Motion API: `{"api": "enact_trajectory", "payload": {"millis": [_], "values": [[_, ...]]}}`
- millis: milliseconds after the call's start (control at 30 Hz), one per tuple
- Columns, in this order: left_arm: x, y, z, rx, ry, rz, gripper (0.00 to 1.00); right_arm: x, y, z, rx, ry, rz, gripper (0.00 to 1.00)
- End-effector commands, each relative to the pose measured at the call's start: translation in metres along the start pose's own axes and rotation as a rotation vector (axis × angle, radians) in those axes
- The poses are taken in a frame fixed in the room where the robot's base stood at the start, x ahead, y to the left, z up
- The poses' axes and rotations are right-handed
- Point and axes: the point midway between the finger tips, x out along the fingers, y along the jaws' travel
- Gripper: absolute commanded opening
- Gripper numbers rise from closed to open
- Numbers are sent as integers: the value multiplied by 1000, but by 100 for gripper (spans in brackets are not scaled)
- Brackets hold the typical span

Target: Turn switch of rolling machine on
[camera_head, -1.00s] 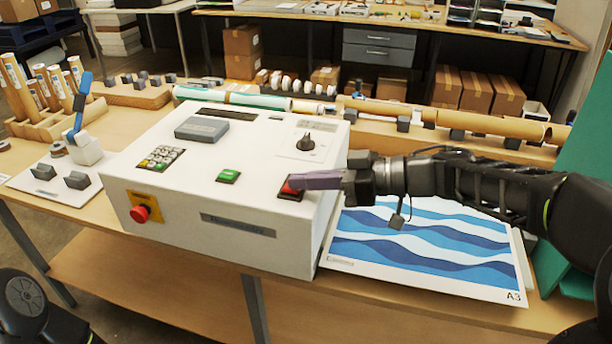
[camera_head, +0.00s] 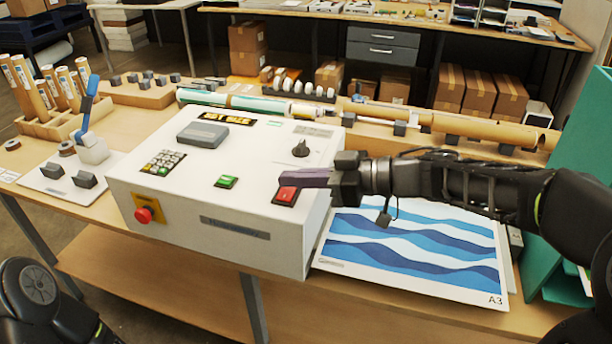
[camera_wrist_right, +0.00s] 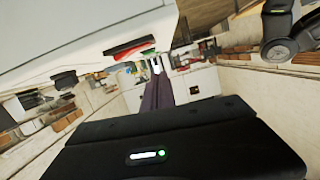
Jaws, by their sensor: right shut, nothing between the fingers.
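The rolling machine is a white box (camera_head: 262,250) on the wooden table. Its red rocker switch (camera_head: 285,196) is at the right front of the top face. My right gripper (camera_head: 290,179) is shut and empty, its purple fingers just above and behind the switch in the head view. I cannot tell whether they touch it. In the right wrist view the fingers (camera_wrist_right: 158,93) point away, with the red switch (camera_wrist_right: 130,49) beside their tips. The display (camera_head: 227,118) is lit with yellow characters. My left gripper is not in view.
The top also has a green button (camera_head: 226,181), a keypad (camera_head: 163,162) and a dark knob (camera_head: 300,149). A red emergency button (camera_head: 143,214) is on the front. A blue wave print (camera_head: 415,250) lies to the right. A blue-handled lever (camera_head: 87,105) stands left.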

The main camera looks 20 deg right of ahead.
Motion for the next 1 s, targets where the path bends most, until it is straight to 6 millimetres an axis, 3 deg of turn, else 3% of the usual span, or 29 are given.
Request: {"api": "enact_trajectory", "payload": {"millis": [33,100,300,500,1000], "values": [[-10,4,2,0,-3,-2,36,-3,-1,-11,0,0,1,0],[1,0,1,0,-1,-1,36,-22,0,-2,-2,1,8,0],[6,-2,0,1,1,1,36,-66,-3,-2,-2,1,6,0],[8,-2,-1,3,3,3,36,-92,-5,-3,0,1,2,0],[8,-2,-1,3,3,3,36,-99,-6,-3,1,0,1,0]]}}
